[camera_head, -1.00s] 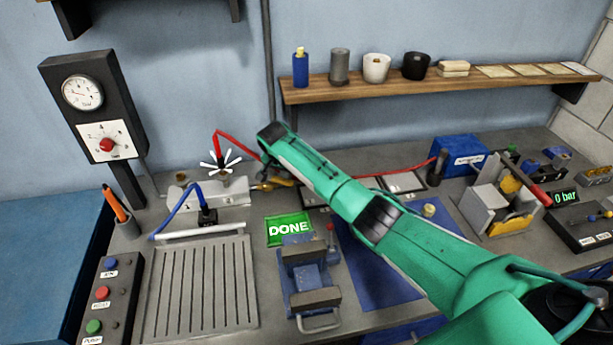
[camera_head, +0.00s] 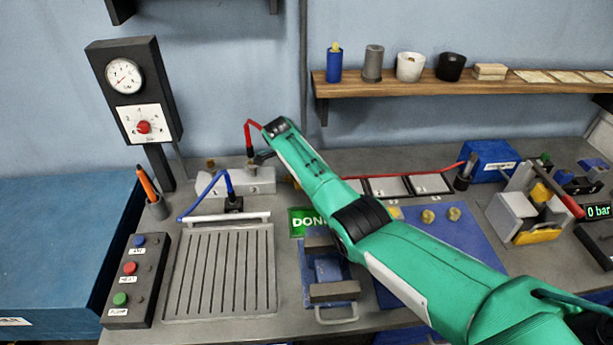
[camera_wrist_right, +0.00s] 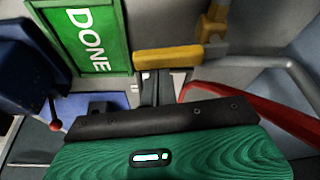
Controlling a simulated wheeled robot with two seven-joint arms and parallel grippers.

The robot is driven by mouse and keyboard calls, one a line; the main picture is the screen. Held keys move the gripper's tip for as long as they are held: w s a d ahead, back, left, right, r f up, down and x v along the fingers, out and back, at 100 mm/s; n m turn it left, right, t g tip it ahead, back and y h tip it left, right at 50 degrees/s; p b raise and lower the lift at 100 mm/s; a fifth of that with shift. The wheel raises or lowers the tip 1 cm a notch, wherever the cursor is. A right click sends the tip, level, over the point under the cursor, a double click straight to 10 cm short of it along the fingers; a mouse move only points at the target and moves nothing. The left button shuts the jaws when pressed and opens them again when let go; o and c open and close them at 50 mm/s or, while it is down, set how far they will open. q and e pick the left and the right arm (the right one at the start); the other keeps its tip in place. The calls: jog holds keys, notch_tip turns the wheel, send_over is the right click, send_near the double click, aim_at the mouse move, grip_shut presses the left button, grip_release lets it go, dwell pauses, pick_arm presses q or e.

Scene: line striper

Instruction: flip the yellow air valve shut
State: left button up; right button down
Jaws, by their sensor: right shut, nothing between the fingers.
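The yellow air valve shows in the right wrist view as a yellow handle (camera_wrist_right: 168,60) lying across the picture, with a brass-yellow body beside it. My right gripper (camera_wrist_right: 160,88) is shut and empty, its fingertips just below the handle; I cannot tell whether they touch it. In the head view my green right arm (camera_head: 330,190) reaches over the bench and hides most of the valve and the gripper. My left gripper is not in view.
A gauge post (camera_head: 135,90) and blue hose (camera_head: 205,185) are at left. A shelf (camera_head: 450,85) runs along the wall.

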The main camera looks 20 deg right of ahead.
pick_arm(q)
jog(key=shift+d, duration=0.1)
pick_arm(e)
jog(key=shift+a, duration=0.45)
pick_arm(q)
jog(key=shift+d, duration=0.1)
pick_arm(e)
jog(key=shift+a, duration=0.15)
